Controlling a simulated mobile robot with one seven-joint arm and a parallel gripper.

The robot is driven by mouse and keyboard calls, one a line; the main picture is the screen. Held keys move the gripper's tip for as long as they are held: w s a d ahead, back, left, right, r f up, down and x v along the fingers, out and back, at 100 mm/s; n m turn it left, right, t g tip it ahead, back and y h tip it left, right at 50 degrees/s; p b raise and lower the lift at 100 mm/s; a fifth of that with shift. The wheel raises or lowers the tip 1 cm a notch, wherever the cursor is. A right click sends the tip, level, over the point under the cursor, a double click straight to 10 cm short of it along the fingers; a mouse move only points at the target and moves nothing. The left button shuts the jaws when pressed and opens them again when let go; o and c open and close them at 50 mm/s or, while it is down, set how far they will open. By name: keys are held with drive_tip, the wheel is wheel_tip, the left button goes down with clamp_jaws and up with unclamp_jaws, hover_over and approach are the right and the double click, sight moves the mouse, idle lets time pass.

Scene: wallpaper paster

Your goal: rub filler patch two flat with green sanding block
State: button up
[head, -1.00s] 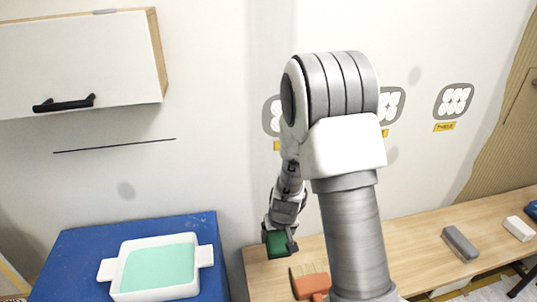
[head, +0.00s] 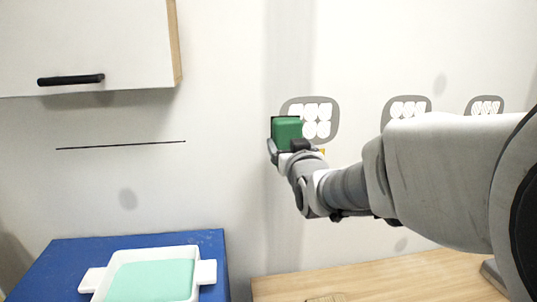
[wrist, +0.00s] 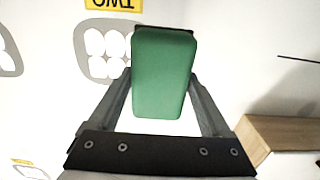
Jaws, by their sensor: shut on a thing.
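My gripper (head: 290,148) is shut on the green sanding block (head: 286,131) and holds it up at the wall. In the wrist view the block (wrist: 163,75) sits between both fingers (wrist: 163,95), with a dark face on its far side. Filler patch two (head: 317,117), white lumps on a grey field, is just right of the block and partly behind it in the head view. In the wrist view the patch (wrist: 104,46) is beside the block, with its yellow label "TWO" (wrist: 113,4) upside down. I cannot tell whether the block touches the wall.
Two more patches, (head: 407,108) and (head: 486,106), are farther right, partly behind my arm. A wall cabinet (head: 85,45) hangs upper left above a thin dark line. A white tray (head: 207,272) with a mint-coloured fill stands on a blue surface. A wooden bench (head: 370,278) runs below.

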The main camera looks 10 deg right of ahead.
drive_tip(key=shift+s+a+r, duration=0.15)
drive_tip(key=shift+s+r, duration=0.15)
drive_tip(key=shift+r, duration=0.35)
drive_tip(key=shift+f+b, duration=0.15)
drive_tip(key=shift+b, duration=0.5)
drive_tip(key=shift+w+b, duration=0.5)
drive_tip(key=shift+w, duration=2.75)
drive_tip(key=shift+w, duration=1.25)
drive_tip(key=shift+d, duration=2.1)
drive_tip(key=shift+d, duration=5.1)
